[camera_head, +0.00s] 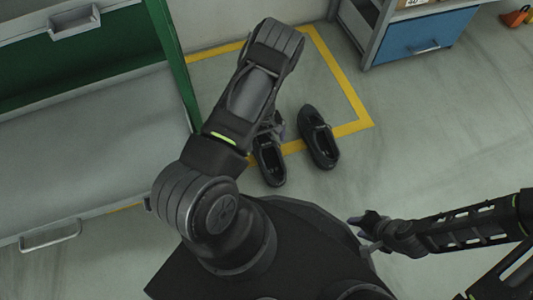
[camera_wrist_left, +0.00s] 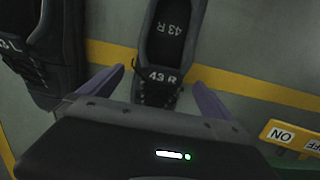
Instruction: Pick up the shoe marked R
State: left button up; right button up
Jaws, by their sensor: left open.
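The shoe marked R is a black shoe standing on the floor, with "43 R" on its insole and toe or tongue area in the left wrist view (camera_wrist_left: 172,50). In the head view it appears to be the left shoe of the pair (camera_head: 270,165), partly hidden by my left arm. My left gripper (camera_wrist_left: 159,77) is open, its purple fingers to either side of the R shoe's near end; contact cannot be told. The other black shoe, marked L (camera_wrist_left: 45,60), stands beside it, also in the head view (camera_head: 319,140). My right gripper (camera_head: 362,233) is open and empty, away from the shoes.
Yellow floor tape (camera_head: 345,85) frames the area around the shoes. A green-sided cabinet (camera_head: 178,70) stands at the left, and a blue-drawer unit (camera_head: 420,42) at the upper right. Yellow ON/OFF labels (camera_wrist_left: 282,134) show in the wrist view. Floor right of the shoes is clear.

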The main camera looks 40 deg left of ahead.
aim_at(266, 153)
pick_arm(q)
jog(key=f+b, duration=0.2)
jog(key=f, duration=0.3)
jog(key=shift+s+d+f+b, duration=0.2)
jog(key=shift+s+b, duration=0.1)
jog(key=shift+b, duration=0.1)
jog(key=shift+r, duration=0.1)
jog(key=shift+c, duration=0.3)
jog(key=shift+w, duration=0.1)
jog(key=c, duration=1.6)
jog(key=shift+r, duration=0.1)
notch_tip(266, 153, up, 10)
jog(key=p, duration=0.4)
